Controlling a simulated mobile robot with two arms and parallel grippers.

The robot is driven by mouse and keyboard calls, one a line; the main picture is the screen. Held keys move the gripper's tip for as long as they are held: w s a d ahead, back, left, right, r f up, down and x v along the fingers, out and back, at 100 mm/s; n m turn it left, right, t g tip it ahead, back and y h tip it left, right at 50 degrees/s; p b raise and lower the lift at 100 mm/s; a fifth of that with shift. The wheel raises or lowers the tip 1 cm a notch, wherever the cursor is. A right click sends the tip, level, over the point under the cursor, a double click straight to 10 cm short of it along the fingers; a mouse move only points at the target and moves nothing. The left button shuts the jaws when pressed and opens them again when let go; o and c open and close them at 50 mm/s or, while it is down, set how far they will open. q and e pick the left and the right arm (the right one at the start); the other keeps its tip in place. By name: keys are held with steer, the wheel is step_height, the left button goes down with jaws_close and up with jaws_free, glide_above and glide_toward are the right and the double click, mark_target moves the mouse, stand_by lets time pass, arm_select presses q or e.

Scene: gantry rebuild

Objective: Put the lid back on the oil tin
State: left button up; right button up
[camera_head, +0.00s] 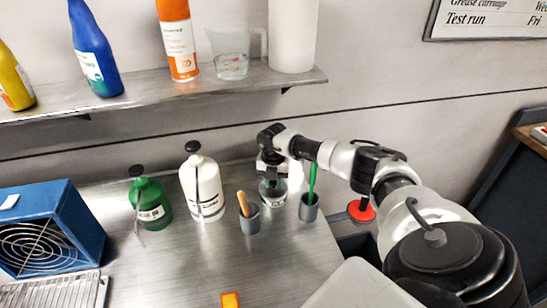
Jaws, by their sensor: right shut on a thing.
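A small tin (272,196) with a pale label stands upright on the metal bench, between two grey cups. I take it to be the oil tin. My right gripper (272,178) reaches in from the right and points down directly over the tin's top. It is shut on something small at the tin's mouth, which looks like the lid. The fingers hide most of it, so I cannot tell whether it is seated or just above the rim. My left gripper is out of view.
Close by stand a grey cup with a wooden handle (249,221), a grey cup with a green stick (309,210), a white bottle (203,190) and a green bottle (150,202). A blue fan box (68,213) is left. An orange block (230,299) lies in front. A shelf (150,100) overhangs behind.

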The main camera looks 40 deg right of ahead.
steer(key=o, duration=1.5)
steer(key=shift+c, duration=0.2)
steer(key=shift+r+p, duration=2.9)
steer(key=shift+r, duration=0.6)
steer(key=shift+c, duration=0.3)
jaws_close()
steer(key=shift+f, duration=0.2)
